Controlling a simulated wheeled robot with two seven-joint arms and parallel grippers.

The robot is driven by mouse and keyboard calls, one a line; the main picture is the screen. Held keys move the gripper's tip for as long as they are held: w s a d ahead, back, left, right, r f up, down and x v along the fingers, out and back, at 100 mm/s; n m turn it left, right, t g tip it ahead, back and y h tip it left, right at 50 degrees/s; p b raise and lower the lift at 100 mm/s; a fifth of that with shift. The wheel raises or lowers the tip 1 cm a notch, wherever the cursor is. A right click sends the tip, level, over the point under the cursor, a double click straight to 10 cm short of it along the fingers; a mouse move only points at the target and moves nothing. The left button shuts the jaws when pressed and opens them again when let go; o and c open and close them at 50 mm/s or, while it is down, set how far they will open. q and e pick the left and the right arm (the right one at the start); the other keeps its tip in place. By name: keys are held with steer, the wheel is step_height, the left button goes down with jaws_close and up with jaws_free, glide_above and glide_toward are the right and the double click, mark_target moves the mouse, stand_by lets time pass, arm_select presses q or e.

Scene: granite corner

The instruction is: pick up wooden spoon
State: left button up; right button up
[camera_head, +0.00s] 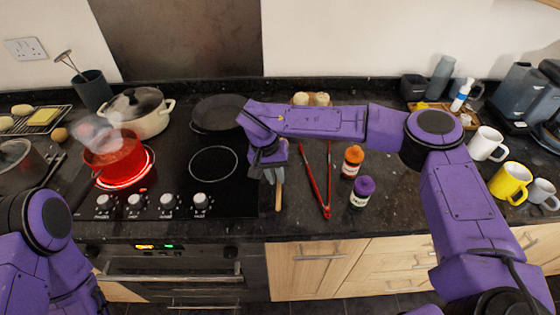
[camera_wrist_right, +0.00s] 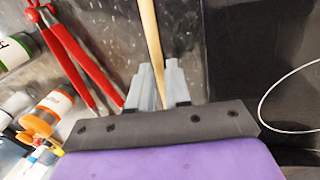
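The wooden spoon (camera_head: 278,195) lies on the dark counter just right of the cooktop. Its pale handle sticks out toward the front edge, and the rest is hidden under my right gripper (camera_head: 268,174). In the right wrist view the handle (camera_wrist_right: 150,35) runs between the two grey fingers of the right gripper (camera_wrist_right: 160,80). The fingers are close together with the handle between them, so the gripper looks shut on it. The spoon's head does not show. My left arm is at the lower left, with its gripper out of view.
Red tongs (camera_head: 322,190) lie right of the spoon, with an orange-capped bottle (camera_head: 352,162) and a purple-capped bottle (camera_head: 362,192) beyond. A steaming red pot (camera_head: 115,160) sits on a glowing burner. A black pan (camera_head: 218,115) stands behind. A yellow mug (camera_head: 510,182) is at right.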

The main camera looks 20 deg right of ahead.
steer(key=shift+s+d+f, duration=0.1)
steer(key=shift+d+f, duration=0.05)
steer(key=shift+f, duration=0.25)
steer(key=shift+s+d+f, duration=0.1)
steer(key=shift+d+f, duration=0.05)
steer(key=shift+f, duration=0.25)
jaws_close()
steer(key=shift+r, duration=0.1)
